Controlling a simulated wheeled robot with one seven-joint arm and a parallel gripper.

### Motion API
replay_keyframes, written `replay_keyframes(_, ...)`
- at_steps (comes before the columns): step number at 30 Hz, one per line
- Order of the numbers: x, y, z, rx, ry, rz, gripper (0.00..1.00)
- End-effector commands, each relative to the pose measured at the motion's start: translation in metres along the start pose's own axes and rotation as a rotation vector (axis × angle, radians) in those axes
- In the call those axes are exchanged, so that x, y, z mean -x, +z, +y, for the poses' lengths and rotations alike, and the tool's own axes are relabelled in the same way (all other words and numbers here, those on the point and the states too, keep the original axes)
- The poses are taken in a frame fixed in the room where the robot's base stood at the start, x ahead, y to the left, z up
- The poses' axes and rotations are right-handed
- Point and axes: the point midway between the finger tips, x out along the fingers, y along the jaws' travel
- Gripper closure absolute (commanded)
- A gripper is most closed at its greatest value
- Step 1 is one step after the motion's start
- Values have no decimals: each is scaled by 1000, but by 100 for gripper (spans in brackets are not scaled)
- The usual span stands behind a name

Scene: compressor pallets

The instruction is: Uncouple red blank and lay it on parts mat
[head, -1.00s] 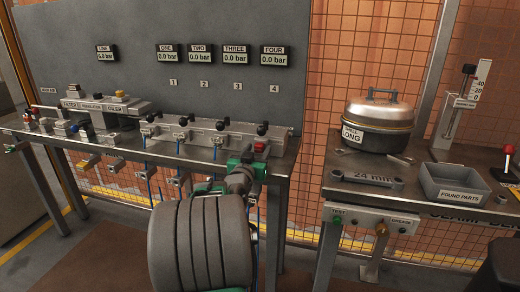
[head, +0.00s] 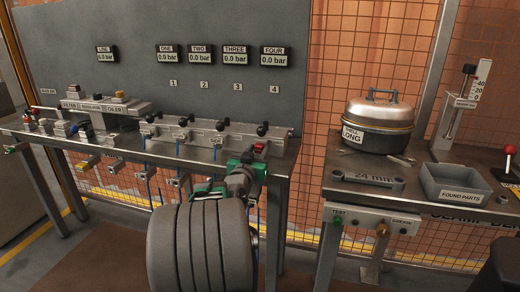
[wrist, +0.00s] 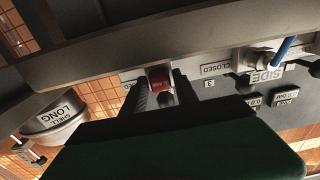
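The red blank (head: 260,147) shows as a small red piece at the right end of the valve manifold (head: 215,136), just past my gripper. In the wrist view, the red blank (wrist: 160,77) lies between the two dark fingertips of my gripper (wrist: 161,86) and nearly fills the gap. I cannot tell whether the fingers press on it or only stand around it. Its joint with the port is hidden. My gripper (head: 254,158) reaches in from the front. I cannot make out the parts mat in these views.
To the right, a bench carries a lidded pot (head: 380,122), a 24 mm wrench (head: 367,180) and a grey found-parts tray (head: 456,184). A gap separates the two benches. Black-knobbed valves (head: 221,126) line the manifold, close to my gripper. Blue hoses (head: 151,190) hang below.

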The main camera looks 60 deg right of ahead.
Motion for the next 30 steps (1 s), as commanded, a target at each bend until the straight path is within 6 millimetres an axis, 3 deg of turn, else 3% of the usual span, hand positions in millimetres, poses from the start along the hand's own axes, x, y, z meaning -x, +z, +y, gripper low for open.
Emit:
replay_keyframes(12, 0, 0, 0, 0, 0, 0, 100)
replay_keyframes(30, 0, 0, 0, 0, 0, 0, 100)
